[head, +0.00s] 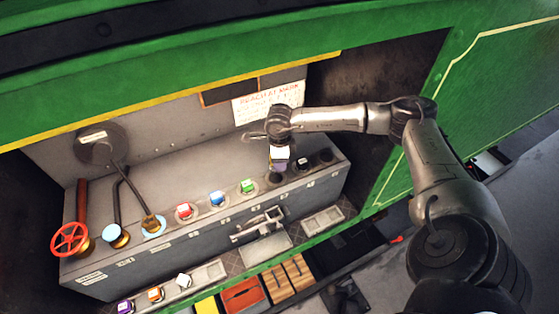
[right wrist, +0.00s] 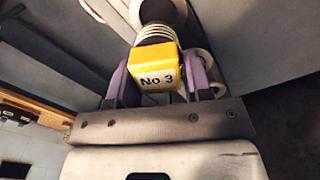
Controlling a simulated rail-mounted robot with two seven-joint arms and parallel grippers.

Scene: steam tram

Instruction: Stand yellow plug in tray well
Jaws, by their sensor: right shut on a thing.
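The yellow plug (right wrist: 156,58), marked "No 3", is between the purple pads of my right gripper (right wrist: 160,82) in the right wrist view. The gripper is shut on it. A pale coiled spring and a round end show beyond the yellow block. In the head view my right gripper (head: 279,150) is over the console's row of round sockets, above a dark socket (head: 275,179); whether the plug touches it I cannot tell. A long tray (head: 207,274) runs along the console's front foot; its wells are too small to make out. My left gripper is not in view.
Red (head: 184,210), blue (head: 216,198) and green (head: 248,186) plugs stand along the console (head: 150,262). Purple (head: 125,307), orange (head: 155,294) and white (head: 183,281) plugs stand at lower left. A lever (head: 150,220) and red handwheel (head: 70,239) rise at left.

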